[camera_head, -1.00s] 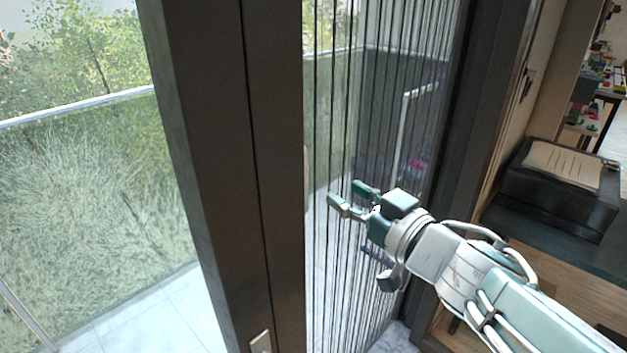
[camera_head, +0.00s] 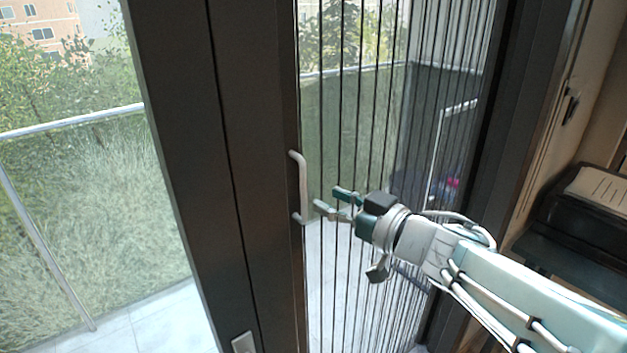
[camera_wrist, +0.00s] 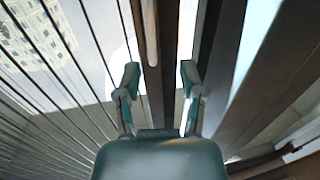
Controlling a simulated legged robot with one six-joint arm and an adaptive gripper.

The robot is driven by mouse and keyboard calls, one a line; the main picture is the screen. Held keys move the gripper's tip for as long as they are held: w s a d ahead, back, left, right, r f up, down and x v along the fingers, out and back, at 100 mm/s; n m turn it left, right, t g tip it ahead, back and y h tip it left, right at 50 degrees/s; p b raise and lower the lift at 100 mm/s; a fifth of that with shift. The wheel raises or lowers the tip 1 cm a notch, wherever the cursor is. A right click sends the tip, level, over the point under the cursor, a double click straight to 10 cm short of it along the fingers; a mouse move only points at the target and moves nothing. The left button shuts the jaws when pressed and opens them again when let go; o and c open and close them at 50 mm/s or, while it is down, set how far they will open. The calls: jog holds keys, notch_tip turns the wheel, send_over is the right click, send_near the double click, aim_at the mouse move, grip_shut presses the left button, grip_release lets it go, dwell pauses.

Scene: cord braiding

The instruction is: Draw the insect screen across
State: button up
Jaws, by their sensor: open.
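The insect screen (camera_head: 352,110) is a pleated panel with dark vertical lines, spanning from the dark upright on the left to the frame on the right. A pale grey bow handle (camera_head: 304,180) stands at the right edge of the left upright, beside the screen. My gripper (camera_head: 329,200) is open and empty, its fingertips just right of the handle's lower part, with a small apparent gap. In the wrist view, the open fingers (camera_wrist: 160,76) point at a rounded upright bar (camera_wrist: 151,35), which may be the handle. Screen lines (camera_wrist: 50,75) run to their left.
The wide dark upright (camera_head: 235,160) carries a small pale plate (camera_head: 243,343) low down. A glass balcony railing (camera_head: 75,122) and greenery lie outside. At right, a dark box (camera_head: 590,215) with a paper on top stands beside the door frame.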

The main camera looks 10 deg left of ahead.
aim_at(305, 184)
jog(key=shift+w+d+x, duration=0.1)
jog(key=shift+w+x, duration=0.1)
jog(key=shift+x, duration=1.65)
jog(key=shift+w+d+x, duration=0.1)
jog(key=shift+w+x, duration=0.05)
jog(key=shift+x, duration=1.65)
grip_shut()
jog(key=shift+f, duration=0.1)
